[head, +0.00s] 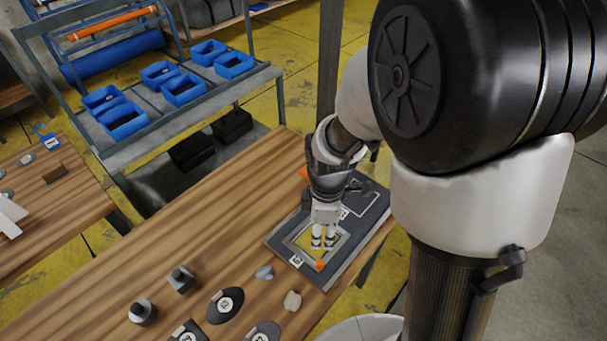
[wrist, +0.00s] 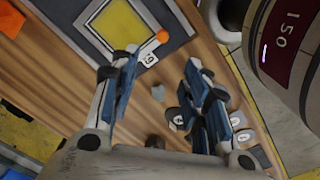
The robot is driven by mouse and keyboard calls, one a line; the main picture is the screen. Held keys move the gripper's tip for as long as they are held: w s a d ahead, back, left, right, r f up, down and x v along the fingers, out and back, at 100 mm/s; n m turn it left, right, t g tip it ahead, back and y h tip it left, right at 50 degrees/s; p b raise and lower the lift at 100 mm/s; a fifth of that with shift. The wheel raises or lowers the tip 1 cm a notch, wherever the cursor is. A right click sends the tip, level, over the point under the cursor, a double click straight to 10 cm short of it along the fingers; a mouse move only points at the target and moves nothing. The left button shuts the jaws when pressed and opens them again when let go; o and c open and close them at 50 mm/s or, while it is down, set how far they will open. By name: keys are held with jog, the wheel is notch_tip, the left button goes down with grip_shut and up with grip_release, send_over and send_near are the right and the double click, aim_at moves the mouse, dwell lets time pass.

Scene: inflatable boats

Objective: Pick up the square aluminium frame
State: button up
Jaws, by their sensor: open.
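The square aluminium frame (head: 298,252) shows as a thin pale outline around a yellow area on a dark mat (head: 338,272) at the table's right end. In the wrist view the frame (wrist: 91,38) is at the top left, beyond the fingertips and partly cut off by the picture edge. My gripper (head: 323,238) points down over the yellow area in the head view and hides part of the frame. In the wrist view my gripper (wrist: 160,92) has its fingers wide apart with nothing between them. I cannot tell its exact height above the frame.
An orange ball (head: 320,265) sits at the frame's near corner. A second, empty-looking outline (head: 361,198) is on the mat's far part. Small grey parts (head: 181,279) and dark round pads (head: 225,305) lie toward the front. The table's middle left is bare. Blue bins (head: 184,90) stand on a rack behind.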

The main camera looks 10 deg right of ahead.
jog(key=b, duration=0.4)
send_over(320, 263)
jog(key=f, duration=1.1)
jog(key=shift+a+f, duration=0.2)
jog(key=shift+f, duration=0.05)
jog(key=shift+d+f+b, duration=0.15)
jog(key=shift+f+b, duration=0.6)
jog(key=shift+f, duration=0.75)
jog(key=shift+d+f+b, duration=0.1)
jog(key=shift+f+b, duration=0.65)
jog(key=shift+f, duration=0.75)
jog(key=shift+r, duration=0.1)
grip_shut()
